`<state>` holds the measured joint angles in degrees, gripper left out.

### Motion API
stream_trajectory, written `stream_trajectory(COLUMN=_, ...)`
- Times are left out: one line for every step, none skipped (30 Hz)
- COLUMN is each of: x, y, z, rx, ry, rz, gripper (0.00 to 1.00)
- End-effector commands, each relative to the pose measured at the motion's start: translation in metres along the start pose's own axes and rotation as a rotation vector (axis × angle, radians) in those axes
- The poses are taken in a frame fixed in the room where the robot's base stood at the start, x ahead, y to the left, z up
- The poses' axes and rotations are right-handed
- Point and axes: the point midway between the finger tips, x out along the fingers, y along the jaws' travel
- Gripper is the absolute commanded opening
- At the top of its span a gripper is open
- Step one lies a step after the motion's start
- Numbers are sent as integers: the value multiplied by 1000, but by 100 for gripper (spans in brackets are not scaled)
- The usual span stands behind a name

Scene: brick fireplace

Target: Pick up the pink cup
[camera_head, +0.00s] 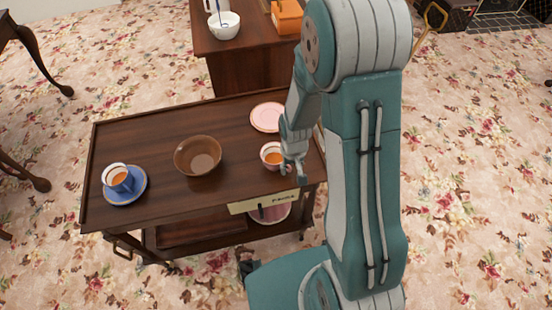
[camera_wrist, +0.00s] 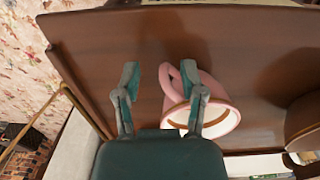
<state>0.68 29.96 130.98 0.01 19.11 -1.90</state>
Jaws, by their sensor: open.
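The pink cup (camera_head: 270,150), with orange-brown liquid in it, stands near the right end of the dark wooden tea trolley (camera_head: 150,128). My gripper (camera_head: 292,171) is at the cup's right side, low over the trolley top. In the wrist view the gripper (camera_wrist: 160,78) is open, with its two fingers spread. The cup (camera_wrist: 226,118) is at the right finger, and its handle loop (camera_wrist: 165,80) reaches into the gap between the fingers. The right finger overlaps the cup and part of the handle; I cannot tell whether it touches.
A pink plate (camera_head: 267,116) lies behind the cup. A cream labelled strip (camera_head: 240,207) is at the front edge.

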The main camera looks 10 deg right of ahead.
Motion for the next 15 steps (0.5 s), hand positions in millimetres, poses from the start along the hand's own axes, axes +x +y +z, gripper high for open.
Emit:
stream_trajectory(x=8, y=0, z=0, rx=-1, ry=-4, rz=0, gripper=53)
stream_trajectory(x=11, y=0, z=0, rx=-1, ry=-2, rz=0, gripper=53)
stream_trajectory(x=15, y=0, z=0, rx=-1, ry=-2, rz=0, gripper=53)
stream_trajectory(x=17, y=0, z=0, rx=-1, ry=-2, rz=0, gripper=53)
stream_trajectory(x=19, y=0, z=0, rx=-1, ry=-1, rz=0, gripper=53)
stream_trajectory(x=20, y=0, z=0, rx=-1, ry=1, rz=0, gripper=53)
stream_trajectory(x=20, y=0, z=0, rx=-1, ry=1, rz=0, gripper=53)
stream_trajectory(x=20, y=0, z=0, rx=-1, ry=2, rz=0, gripper=53)
stream_trajectory(x=20, y=0, z=0, rx=-1, ry=2, rz=0, gripper=53)
stream_trajectory(x=20, y=0, z=0, rx=-1, ry=2, rz=0, gripper=53)
stream_trajectory(x=20, y=0, z=0, rx=-1, ry=2, rz=0, gripper=53)
stream_trajectory(x=20, y=0, z=0, rx=-1, ry=2, rz=0, gripper=53)
stream_trajectory(x=20, y=0, z=0, rx=-1, ry=2, rz=0, gripper=48)
stream_trajectory(x=20, y=0, z=0, rx=-1, ry=2, rz=0, gripper=35)
stream_trajectory(x=20, y=0, z=0, rx=-1, ry=2, rz=0, gripper=17)
